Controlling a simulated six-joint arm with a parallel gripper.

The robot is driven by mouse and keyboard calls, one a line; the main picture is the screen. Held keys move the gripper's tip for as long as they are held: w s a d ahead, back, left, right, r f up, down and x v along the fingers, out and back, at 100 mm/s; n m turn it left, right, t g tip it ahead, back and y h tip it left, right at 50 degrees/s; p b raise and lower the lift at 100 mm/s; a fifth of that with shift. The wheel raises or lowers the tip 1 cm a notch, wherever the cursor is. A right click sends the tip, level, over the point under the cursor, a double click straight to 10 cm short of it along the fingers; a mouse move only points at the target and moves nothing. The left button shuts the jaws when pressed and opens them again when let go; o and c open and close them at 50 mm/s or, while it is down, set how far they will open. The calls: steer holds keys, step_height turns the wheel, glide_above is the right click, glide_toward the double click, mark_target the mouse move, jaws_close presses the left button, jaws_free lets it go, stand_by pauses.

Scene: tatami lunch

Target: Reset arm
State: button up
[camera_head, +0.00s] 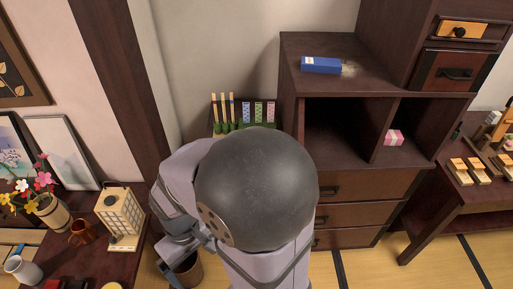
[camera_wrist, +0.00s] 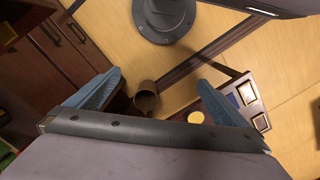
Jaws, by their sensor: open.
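My gripper (camera_wrist: 158,92) shows in the wrist view with its two blue fingers spread wide apart. It is open and nothing is held between the fingers. A round brown bin (camera_wrist: 146,98) shows between and beyond the fingertips, standing on the floor, apart from them. In the head view my arm bends with its dark rounded joint in the middle of the picture.
Tatami lies between.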

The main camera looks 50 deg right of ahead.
steer(key=d+f+n+g+h+p, duration=0.3)
steer(key=d+f+g, duration=0.2)
steer(key=f, duration=0.4)
steer(key=w+d+r+n+g+h, duration=0.1)
steer(key=w+d+n+h, duration=0.3)
steer(key=w+d, duration=0.25)
steer(key=w+d+r+n+g+h, duration=0.1)
steer(key=w+d+r+n+h, duration=0.2)
steer(key=r, duration=0.4)
steer(key=w+d+r+n+g+h, duration=0.1)
steer(key=d+r+h, duration=0.25)
steer(key=r, duration=0.45)
steer(key=x, duration=1)
steer(key=shift+w+d+f, duration=0.2)
steer(key=shift+d+f, duration=0.05)
steer(key=shift+f, duration=0.15)
steer(key=shift+a+y, duration=0.15)
steer(key=shift+y, duration=0.1)
